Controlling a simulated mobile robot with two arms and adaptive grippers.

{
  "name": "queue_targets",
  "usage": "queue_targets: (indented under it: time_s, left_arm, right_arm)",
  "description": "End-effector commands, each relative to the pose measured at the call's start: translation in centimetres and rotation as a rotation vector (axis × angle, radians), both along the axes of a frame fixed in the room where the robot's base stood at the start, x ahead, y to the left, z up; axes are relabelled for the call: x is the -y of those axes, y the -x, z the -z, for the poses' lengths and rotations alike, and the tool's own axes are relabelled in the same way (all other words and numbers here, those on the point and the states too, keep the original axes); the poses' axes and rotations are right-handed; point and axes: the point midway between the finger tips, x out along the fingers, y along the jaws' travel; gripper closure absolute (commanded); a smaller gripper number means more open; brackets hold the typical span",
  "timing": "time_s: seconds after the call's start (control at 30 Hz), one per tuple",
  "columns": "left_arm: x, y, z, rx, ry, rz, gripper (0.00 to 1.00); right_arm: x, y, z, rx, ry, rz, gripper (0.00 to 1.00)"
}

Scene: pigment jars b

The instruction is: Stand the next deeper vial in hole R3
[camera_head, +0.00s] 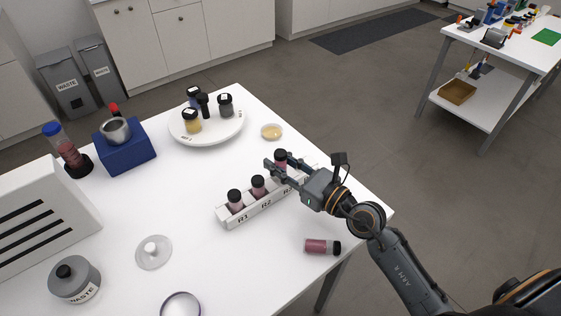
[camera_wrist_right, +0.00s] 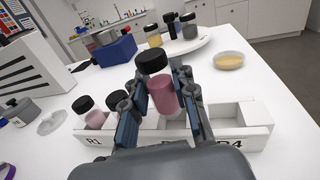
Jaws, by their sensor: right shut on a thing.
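My right gripper (camera_head: 279,166) is shut on a black-capped vial (camera_head: 281,161) of dusky pink pigment. In the right wrist view the vial (camera_wrist_right: 163,93) is about upright between the fingers (camera_wrist_right: 162,84), over the third place of the white rack (camera_head: 232,222). Its cap sits higher than those of the racked vials; I cannot tell whether its base is inside the hole. Paler pink vials stand in R1 (camera_head: 236,202) and R2 (camera_head: 258,187). R4 (camera_wrist_right: 238,115) looks empty. A deeper red vial (camera_head: 318,246) lies on the table in front of the rack. My left gripper is not in view.
A round white tray (camera_head: 222,135) with several dark-capped jars and a shallow dish (camera_head: 271,131) stand behind the rack. A blue block (camera_head: 127,158) with a metal cup, a clear lid (camera_head: 154,252) and a waste jar (camera_head: 75,279) are left. The table's right edge is close.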

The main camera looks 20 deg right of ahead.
Motion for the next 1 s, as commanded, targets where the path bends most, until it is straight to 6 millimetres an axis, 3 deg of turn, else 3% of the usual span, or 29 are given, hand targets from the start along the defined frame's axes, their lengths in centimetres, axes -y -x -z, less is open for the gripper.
queue_targets:
  time_s: [1.0]
  left_arm:
    - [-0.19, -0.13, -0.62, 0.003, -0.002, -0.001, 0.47]
  right_arm:
    - [-0.01, 0.01, -0.07, 0.000, 0.001, -0.001, 1.00]
